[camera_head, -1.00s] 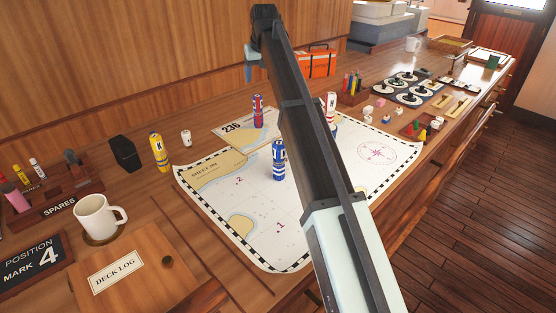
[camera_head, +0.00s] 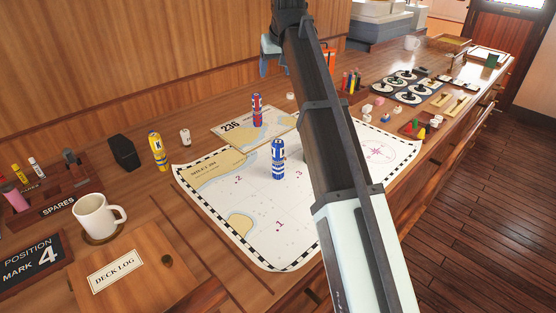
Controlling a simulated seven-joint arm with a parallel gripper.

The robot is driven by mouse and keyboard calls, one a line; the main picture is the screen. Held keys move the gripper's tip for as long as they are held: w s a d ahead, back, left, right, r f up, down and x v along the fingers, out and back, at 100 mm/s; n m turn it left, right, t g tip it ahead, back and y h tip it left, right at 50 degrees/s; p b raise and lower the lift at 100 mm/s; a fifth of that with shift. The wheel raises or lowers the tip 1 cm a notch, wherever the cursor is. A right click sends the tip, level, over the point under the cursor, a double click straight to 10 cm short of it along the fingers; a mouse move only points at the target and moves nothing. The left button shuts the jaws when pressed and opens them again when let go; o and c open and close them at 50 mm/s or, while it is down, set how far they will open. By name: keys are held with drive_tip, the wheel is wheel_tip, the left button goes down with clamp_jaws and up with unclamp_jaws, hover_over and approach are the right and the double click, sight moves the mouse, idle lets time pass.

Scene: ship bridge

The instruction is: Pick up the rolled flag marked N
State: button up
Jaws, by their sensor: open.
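A blue and white rolled flag (camera_head: 278,160) stands upright on the chart (camera_head: 248,193); its letter is too small to read surely, but its blue and white pattern fits N. A red and blue rolled flag (camera_head: 257,110) stands behind it on a smaller chart. A yellow and blue rolled flag marked K (camera_head: 157,152) stands to the left on the wood. My arm runs from the lower right to the top edge, just right of the blue and white flag in the picture.
A mug (camera_head: 97,217), a deck log (camera_head: 120,268) and a spares rack (camera_head: 58,205) are at the left. A black holder (camera_head: 122,153) stands near the K flag. Several small items fill the counter at the right. The chart's lower middle is clear.

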drive_tip(key=s+d+f, duration=0.1)
drive_tip(key=s, duration=0.5)
drive_tip(key=s+d+f, duration=0.2)
drive_tip(key=s, duration=0.5)
drive_tip(key=n+g, duration=0.2)
drive_tip(key=n, duration=0.2)
approach(278, 149)
drive_tip(key=shift+y, duration=0.4)
drive_tip(key=x, duration=0.3)
drive_tip(key=w+x, duration=0.1)
drive_tip(key=x, duration=0.2)
drive_tip(key=shift+w+f, duration=0.2)
drive_tip(key=shift+w, duration=0.15)
drive_tip(key=shift+t, duration=0.3)
drive_tip(key=shift+d+x, duration=0.2)
drive_tip(key=shift+x, duration=1.1)
drive_tip(key=shift+d+x, duration=0.15)
drive_tip(key=shift+x, duration=1.1)
drive_tip(key=shift+s+f, duration=0.1)
drive_tip(key=shift+f, duration=0.05)
drive_tip(key=c, duration=1.1)
